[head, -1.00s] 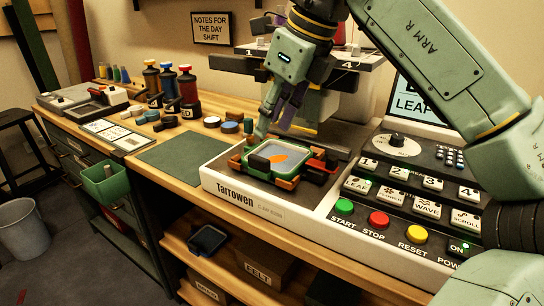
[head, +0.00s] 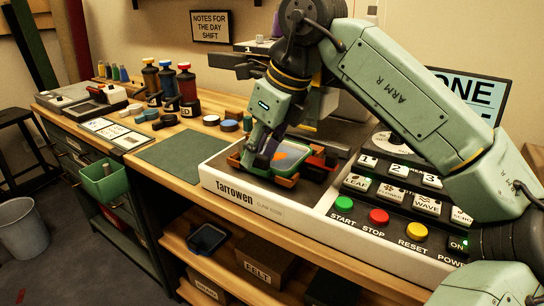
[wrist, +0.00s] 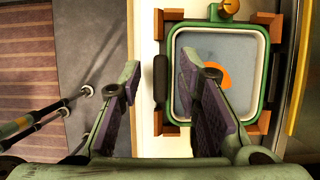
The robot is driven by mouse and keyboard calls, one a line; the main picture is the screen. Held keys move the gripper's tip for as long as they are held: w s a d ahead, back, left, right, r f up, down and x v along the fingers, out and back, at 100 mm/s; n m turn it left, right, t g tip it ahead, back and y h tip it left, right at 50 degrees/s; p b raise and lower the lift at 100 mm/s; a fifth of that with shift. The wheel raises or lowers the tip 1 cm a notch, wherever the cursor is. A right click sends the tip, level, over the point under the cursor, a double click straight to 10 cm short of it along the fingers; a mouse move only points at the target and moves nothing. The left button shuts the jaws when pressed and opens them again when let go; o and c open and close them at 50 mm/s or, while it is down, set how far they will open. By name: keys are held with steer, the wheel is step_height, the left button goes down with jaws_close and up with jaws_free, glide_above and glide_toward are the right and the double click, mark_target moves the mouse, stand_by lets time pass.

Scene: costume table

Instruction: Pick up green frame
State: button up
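The green frame (wrist: 222,26) holds a pale grey-blue sheet with an orange patch. It lies in a dark-and-orange holder on the white Tarrowen machine. In the head view the green frame (head: 290,170) is partly hidden by my gripper (head: 259,152). In the wrist view my gripper (wrist: 157,70) is open and empty. Its right finger overlaps the frame's inside, and its left finger is left of the frame. The frame's left side, with a black grip (wrist: 161,82), shows between the fingers. I cannot tell whether either finger touches it.
The machine's button panel (head: 405,195) is right of the frame. A green mat (head: 185,155) lies clear on the bench to the left. Bottles with coloured tops (head: 187,90) stand behind. A green bin (head: 105,182) hangs at the bench front.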

jaws_close()
steer(key=shift+r, duration=0.1)
stand_by(0.4)
